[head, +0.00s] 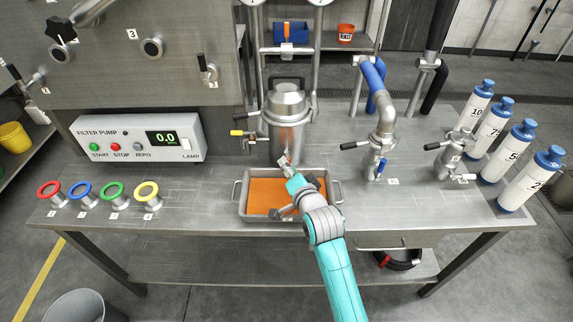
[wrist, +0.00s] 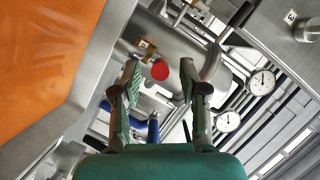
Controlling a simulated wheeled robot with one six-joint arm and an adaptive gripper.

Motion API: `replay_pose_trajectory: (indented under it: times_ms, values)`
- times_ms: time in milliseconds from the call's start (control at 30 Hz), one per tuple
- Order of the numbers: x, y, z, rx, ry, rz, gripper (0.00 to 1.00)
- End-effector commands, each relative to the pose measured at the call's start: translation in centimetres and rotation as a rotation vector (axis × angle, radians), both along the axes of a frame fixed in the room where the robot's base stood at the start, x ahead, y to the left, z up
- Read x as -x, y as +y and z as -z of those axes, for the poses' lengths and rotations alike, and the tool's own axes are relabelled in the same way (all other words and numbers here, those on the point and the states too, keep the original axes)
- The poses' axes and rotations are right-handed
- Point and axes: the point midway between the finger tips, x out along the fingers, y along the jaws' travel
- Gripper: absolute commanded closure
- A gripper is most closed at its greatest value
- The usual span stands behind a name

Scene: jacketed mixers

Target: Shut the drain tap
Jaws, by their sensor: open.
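A steel vessel (head: 287,110) with a domed lid stands at the back middle of the bench. A red round disc (wrist: 160,70) shows in the wrist view in front of the vessel's steel body (wrist: 178,42); I cannot tell for sure whether it belongs to the drain tap. My gripper (head: 284,161) is at the foot of the vessel, above the tray's back edge, and hides that spot in the head view. In the wrist view my gripper (wrist: 160,82) is open, its fingers on either side of the disc with visible gaps. Nothing is held.
A steel tray (head: 240,197) with orange contents lies under my gripper. A yellow-handled valve (head: 243,133) sticks out left of the vessel. White cartridges (head: 505,150) line the right end.

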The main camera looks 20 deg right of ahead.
Motion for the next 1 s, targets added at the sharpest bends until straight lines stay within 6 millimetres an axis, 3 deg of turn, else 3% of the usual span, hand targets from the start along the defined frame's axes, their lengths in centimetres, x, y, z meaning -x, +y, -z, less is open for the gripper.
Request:
replay_pose_trajectory:
  times_ms: [200, 567, 733, 1000]
  values:
    - [-2.1, 0.0, 0.4, 0.0, -0.001, -0.001, 0.57]
    - [-2.4, 0.1, 0.5, 0.0, 0.0, 0.0, 0.57]
    - [-2.4, 0.1, 0.5, 0.0, 0.0, 0.0, 0.99]
    - [-2.4, 0.0, 0.5, 0.0, 0.001, -0.001, 1.0]
